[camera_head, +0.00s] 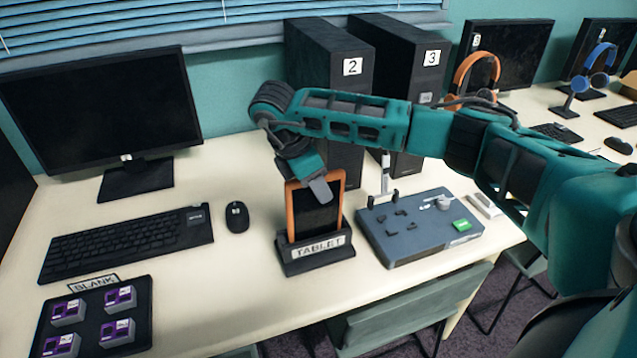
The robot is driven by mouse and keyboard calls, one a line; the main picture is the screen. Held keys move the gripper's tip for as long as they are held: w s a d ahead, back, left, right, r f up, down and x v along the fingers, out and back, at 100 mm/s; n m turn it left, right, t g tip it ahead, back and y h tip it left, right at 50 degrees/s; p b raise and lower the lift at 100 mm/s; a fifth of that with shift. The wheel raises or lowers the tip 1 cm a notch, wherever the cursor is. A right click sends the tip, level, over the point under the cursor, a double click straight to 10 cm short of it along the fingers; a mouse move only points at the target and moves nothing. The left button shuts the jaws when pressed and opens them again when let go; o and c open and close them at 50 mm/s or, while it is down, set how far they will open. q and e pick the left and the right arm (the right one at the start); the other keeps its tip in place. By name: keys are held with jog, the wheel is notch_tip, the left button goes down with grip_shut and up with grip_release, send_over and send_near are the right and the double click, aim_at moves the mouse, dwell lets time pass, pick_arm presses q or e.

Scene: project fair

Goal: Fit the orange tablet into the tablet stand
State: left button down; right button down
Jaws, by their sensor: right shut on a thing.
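The orange tablet (299,220) has an orange frame and a dark screen. It stands nearly upright, with its lower edge at the black tablet stand (291,267), which bears a "TABLET" label. The stand's front hides the tablet's bottom edge, so I cannot tell how deep it sits. My right gripper (318,188) comes down from above and is shut on the tablet's upper part. My left gripper is not in view.
A grey-blue board (400,250) with small parts lies right of the stand. A mouse (237,217), keyboard (120,243) and black tray (140,330) with purple boxes are to the left. Two dark towers (330,75) numbered 2 and 3 (405,60) stand behind.

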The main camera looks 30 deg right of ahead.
jog(key=shift+f, duration=0.35)
dwell(0.4)
jog(key=shift+f+b, duration=0.5)
jog(key=c, duration=0.8)
grip_release()
jog(key=shift+c, duration=0.2)
jog(key=shift+r, duration=0.1)
jog(key=shift+r+p, duration=2.55)
jog(key=shift+r, duration=0.85)
jog(key=shift+s, duration=0.15)
